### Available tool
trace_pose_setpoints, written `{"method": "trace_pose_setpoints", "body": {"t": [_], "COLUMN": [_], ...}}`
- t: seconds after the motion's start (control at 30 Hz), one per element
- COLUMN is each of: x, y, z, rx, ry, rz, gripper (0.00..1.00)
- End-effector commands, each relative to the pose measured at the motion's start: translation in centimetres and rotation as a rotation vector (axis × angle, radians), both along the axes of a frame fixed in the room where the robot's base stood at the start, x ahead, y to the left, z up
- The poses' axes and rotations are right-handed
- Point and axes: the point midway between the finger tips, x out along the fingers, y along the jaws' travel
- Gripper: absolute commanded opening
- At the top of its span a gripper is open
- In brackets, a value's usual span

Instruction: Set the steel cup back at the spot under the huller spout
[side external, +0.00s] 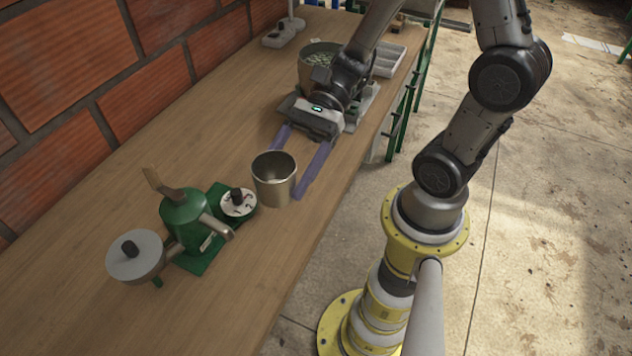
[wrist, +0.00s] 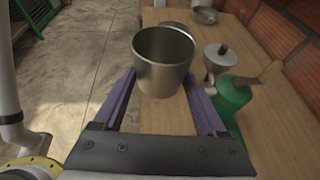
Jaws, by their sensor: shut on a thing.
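The steel cup (side external: 273,180) is upright between the two purple fingers of my gripper (side external: 288,172), which is shut on it. In the wrist view the cup (wrist: 164,62) sits between the fingertips (wrist: 160,80), its open mouth up; it looks empty. Whether its base touches the bench cannot be told. The green huller (side external: 184,218) stands left of the cup in the side view, with a metal spout (side external: 216,228) on its right side. The cup is apart from the spout. The huller body also shows at the right in the wrist view (wrist: 236,98).
A round white-faced piece with a black knob (side external: 238,203) stands between huller and cup. A grey wheel (side external: 136,255) is at the huller's left. Behind my gripper are a pot of beans (side external: 318,66) and a grey tray (side external: 389,60). A brick wall (side external: 75,65) borders the wooden bench (side external: 110,195).

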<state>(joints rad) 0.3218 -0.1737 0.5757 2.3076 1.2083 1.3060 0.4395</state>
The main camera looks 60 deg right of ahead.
Motion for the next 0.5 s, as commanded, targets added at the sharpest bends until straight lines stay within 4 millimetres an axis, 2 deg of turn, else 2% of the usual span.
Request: {"method": "trace_pose_setpoints", "body": {"t": [0.23,0.5], "x": [3.2,3.1], "y": [0.0,0.0], "z": [2.7,-2.8], "rx": [0.001,0.003], "ry": [-0.006,0.009], "rz": [-0.212,-0.205], "gripper": [0.13,0.13]}}
